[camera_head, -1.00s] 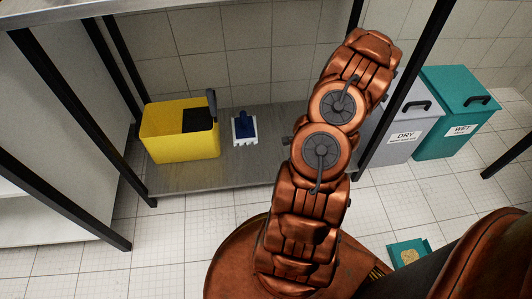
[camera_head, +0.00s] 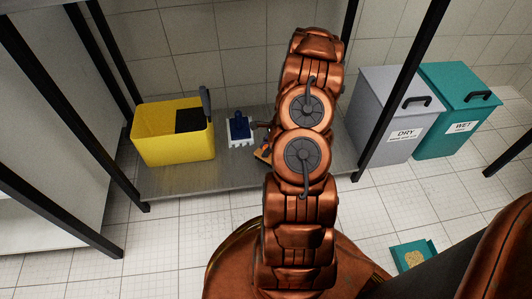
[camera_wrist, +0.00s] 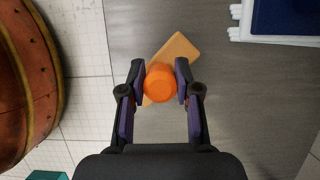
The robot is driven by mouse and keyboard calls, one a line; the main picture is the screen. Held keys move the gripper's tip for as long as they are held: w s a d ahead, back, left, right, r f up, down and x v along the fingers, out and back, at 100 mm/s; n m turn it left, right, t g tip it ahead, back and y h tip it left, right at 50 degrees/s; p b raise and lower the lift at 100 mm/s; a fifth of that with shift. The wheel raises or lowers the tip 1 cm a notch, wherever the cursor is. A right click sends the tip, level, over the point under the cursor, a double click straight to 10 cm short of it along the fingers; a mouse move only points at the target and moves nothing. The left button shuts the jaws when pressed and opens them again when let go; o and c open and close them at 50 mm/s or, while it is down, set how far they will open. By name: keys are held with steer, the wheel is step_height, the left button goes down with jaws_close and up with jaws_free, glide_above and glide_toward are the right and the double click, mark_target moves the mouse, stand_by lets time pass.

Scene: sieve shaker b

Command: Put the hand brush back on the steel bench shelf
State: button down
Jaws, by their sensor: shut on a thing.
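The hand brush has an orange round handle (camera_wrist: 160,84) and a tan block (camera_wrist: 176,52) in the wrist view. My gripper (camera_wrist: 160,80) is shut on the orange handle, one finger on each side. The brush is over the grey steel bench shelf (camera_wrist: 240,110); I cannot tell whether it touches it. In the head view a small part of the brush (camera_head: 262,155) shows left of my arm, over the shelf (camera_head: 190,180). My arm hides the rest of the brush and most of my gripper there.
A yellow bin (camera_head: 172,145) and a blue and white tool (camera_head: 240,128) stand on the shelf, left of the brush. Black legs (camera_head: 402,90) frame the bench. Grey DRY (camera_head: 392,115) and teal WET (camera_head: 455,110) bins stand right. A teal dustpan (camera_head: 412,255) is on the floor.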

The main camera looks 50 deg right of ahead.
steer(key=shift+f, duration=0.75)
steer(key=shift+f, duration=0.15)
steer(key=c, duration=0.8)
jaws_free()
steer(key=p+v, duration=0.4)
steer(key=v, duration=0.8)
steer(key=shift+p, duration=0.3)
